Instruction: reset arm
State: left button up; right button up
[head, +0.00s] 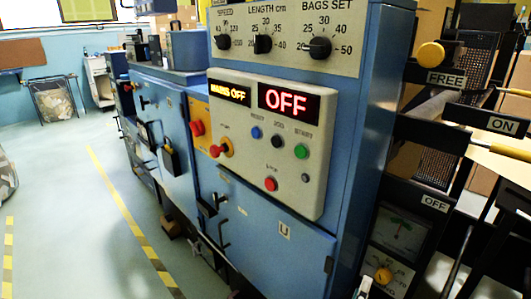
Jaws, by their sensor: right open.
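A blue machine cabinet (285,240) fills the middle of the head view. Its tilted control panel (310,165) has a blue button (256,133), a black button (276,142), a green button (300,151) and a red button (270,184). The red displays read "OFF" (288,101); a yellow one reads "MAINS OFF" (229,92). My right gripper (505,215) seems to be among the dark shapes at the lower right edge, cut off and hard to separate from the background. It is open, apart from the panel. My left gripper is out of view.
At right are a yellow knob (431,55), labels FREE, ON and OFF, and a dial gauge (399,232). Open floor (70,195) with yellow-black tape lies left. A cart (58,100) stands farther back.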

jog(key=s+a+f+n+t+y+p, duration=0.1)
jog(key=s+a+n+y, duration=0.5)
jog(key=n, duration=0.5)
jog(key=s+a+f+n+y, duration=0.2)
jog(key=s+a+n+y, duration=0.15)
jog(key=n+y, duration=0.55)
jog(key=s+f+n+g+h+p, duration=0.1)
jog(key=s+f+n+g, duration=0.5)
jog(key=s+n, duration=0.5)
jog(key=shift+s+d+f, duration=0.3)
jog(key=shift+d+f, duration=0.15)
jog(key=shift+f, duration=0.3)
